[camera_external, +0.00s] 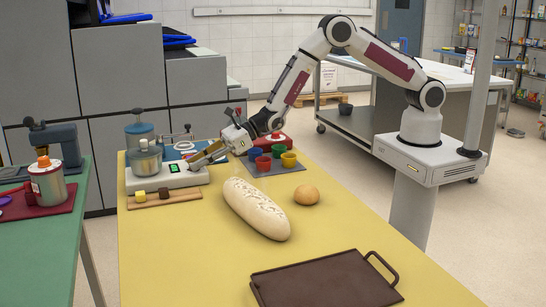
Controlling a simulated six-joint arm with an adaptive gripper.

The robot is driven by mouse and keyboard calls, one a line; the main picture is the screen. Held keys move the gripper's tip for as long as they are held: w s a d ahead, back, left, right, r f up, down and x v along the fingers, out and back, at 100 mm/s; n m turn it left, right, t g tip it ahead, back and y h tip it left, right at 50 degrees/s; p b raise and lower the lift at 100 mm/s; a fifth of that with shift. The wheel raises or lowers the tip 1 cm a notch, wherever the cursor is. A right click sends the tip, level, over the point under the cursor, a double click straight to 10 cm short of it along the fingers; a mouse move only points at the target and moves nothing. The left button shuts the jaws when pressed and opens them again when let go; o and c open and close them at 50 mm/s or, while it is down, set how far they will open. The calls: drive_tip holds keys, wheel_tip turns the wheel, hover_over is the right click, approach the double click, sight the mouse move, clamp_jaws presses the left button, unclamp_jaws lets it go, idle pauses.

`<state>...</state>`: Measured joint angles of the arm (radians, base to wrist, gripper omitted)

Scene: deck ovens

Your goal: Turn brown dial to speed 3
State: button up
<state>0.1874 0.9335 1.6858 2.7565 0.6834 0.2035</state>
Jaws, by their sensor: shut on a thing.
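A white countertop appliance (148,181) with a grey lidded pot (146,158) and a small green display (174,168) stands at the back left of the yellow table. My gripper (194,163) reaches down from the right to the appliance's right end, beside the display. It is shut on what appears to be the brown dial there. The fingers hide the dial, and its marks and setting are too small to read.
A wooden board (181,197) with a yellow and a brown block lies before the appliance. Coloured cups on a grey mat (254,166), a long loaf (256,208) and a round bun (306,195) are to the right. A brown tray (325,283) lies in front.

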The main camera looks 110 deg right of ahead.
drive_tip(key=o, duration=1.1)
drive_tip(key=shift+s, duration=0.2)
drive_tip(key=v, duration=1.1)
drive_tip(key=shift+s+r, duration=0.2)
drive_tip(key=shift+s, duration=0.1)
